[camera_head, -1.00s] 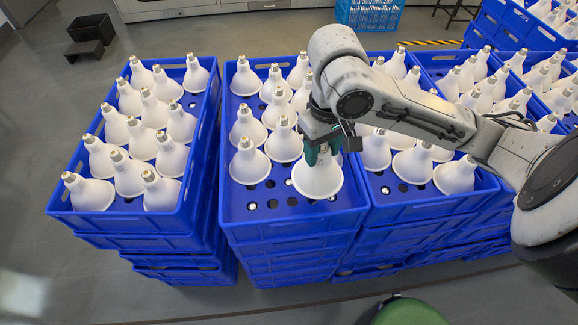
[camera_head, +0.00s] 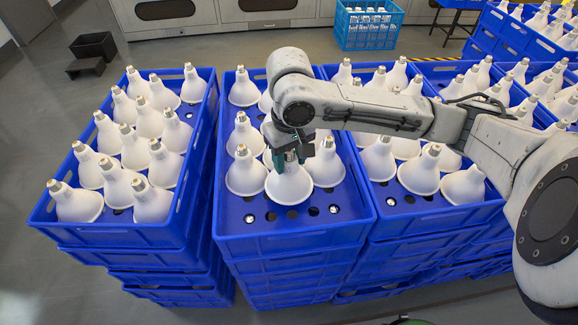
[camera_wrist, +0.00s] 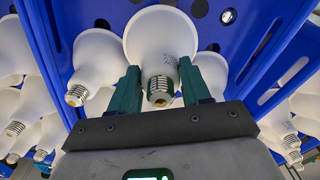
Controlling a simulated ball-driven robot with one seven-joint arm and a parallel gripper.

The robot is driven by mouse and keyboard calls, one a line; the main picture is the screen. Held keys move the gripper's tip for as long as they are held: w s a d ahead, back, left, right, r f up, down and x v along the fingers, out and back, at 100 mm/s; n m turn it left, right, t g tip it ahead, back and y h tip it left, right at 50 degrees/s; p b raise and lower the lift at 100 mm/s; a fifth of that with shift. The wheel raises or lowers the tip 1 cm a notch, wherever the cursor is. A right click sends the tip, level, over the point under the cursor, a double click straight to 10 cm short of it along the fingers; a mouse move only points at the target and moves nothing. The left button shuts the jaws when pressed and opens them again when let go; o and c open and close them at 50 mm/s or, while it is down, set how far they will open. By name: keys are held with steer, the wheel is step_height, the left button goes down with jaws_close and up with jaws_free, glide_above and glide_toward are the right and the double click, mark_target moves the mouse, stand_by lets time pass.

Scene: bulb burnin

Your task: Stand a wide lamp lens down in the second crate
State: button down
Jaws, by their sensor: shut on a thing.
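My gripper (camera_head: 288,158) is shut on the cap end of a wide white lamp (camera_head: 289,186). The lamp is upright, lens down, over the front part of the second crate (camera_head: 290,243) from the left. In the wrist view the same lamp (camera_wrist: 160,42) is between the two green fingers (camera_wrist: 160,92), its screw cap towards me. Whether its lens touches the crate floor I cannot tell. A lamp (camera_head: 246,174) stands close on its left and another (camera_head: 327,166) on its right. The arm hides part of the lamps behind.
A bare strip with round holes (camera_head: 270,216) lies at the second crate's front. A full-looking crate (camera_head: 140,233) of lamps stands to the left, another (camera_head: 430,213) to the right. A light blue crate (camera_head: 367,28) stands far back on the floor.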

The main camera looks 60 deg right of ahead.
mark_target(289, 167)
step_height(289, 167, down, 3)
steer(key=shift+w+f, duration=0.1)
steer(key=c, duration=0.5)
jaws_free()
step_height(289, 167, up, 12)
steer(key=shift+p, duration=0.65)
